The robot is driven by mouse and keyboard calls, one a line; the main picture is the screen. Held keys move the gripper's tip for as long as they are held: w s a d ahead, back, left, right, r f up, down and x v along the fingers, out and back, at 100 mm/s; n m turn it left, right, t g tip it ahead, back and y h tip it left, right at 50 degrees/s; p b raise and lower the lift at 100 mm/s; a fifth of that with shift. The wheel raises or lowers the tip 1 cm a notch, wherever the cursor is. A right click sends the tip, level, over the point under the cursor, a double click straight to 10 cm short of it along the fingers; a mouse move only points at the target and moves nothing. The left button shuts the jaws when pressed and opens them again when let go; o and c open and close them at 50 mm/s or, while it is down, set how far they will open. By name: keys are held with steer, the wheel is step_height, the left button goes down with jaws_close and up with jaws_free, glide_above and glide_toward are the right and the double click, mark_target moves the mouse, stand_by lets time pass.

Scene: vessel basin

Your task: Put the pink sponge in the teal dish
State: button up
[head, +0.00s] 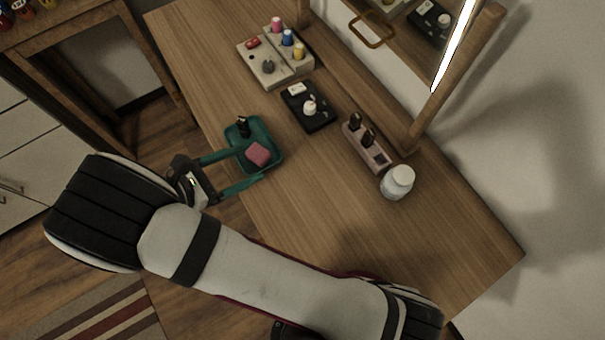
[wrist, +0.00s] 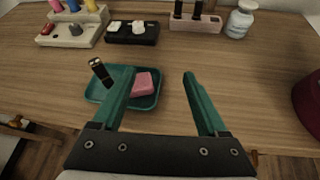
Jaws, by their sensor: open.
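The pink sponge (head: 257,154) lies inside the teal dish (head: 268,131), toward its near side, and it also shows in the wrist view (wrist: 143,84). A small black cylinder (head: 243,127) is in the dish too, and it looks tilted in the wrist view (wrist: 101,72). My gripper (head: 247,169) has teal fingers spread wide apart and empty. In the wrist view my gripper (wrist: 158,76) has its left finger in front of part of the dish (wrist: 156,102) and its right finger over bare wood, to the right of the dish.
Behind the dish stand a grey tray (head: 262,78) with colored bottles, a black tray (head: 318,122) with white items, a pink holder (head: 360,150) with dark bottles and a white jar (head: 397,183). A mirror stands at the back. The table (head: 330,225) is clear at the right front.

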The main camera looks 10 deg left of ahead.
steer(key=w+d+r+m+g, duration=0.1)
steer(key=d+r+m+g, duration=0.3)
steer(key=d+m, duration=0.3)
steer(key=w+d+r+m+g, duration=0.1)
steer(key=d+r+m+g, duration=0.35)
steer(key=d, duration=0.45)
steer(key=s+d+r+m+g+y, duration=0.1)
steer(key=s+d+m+y, duration=0.3)
steer(key=m, duration=0.6)
steer(key=s+d+r+m+y, duration=0.4)
steer(key=s+m, duration=0.3)
steer(key=m, duration=0.4)
steer(key=shift+d+g+y, duration=0.35)
steer(key=shift+d+y, duration=0.1)
steer(key=shift+y, duration=0.15)
steer(key=shift+m, duration=0.25)
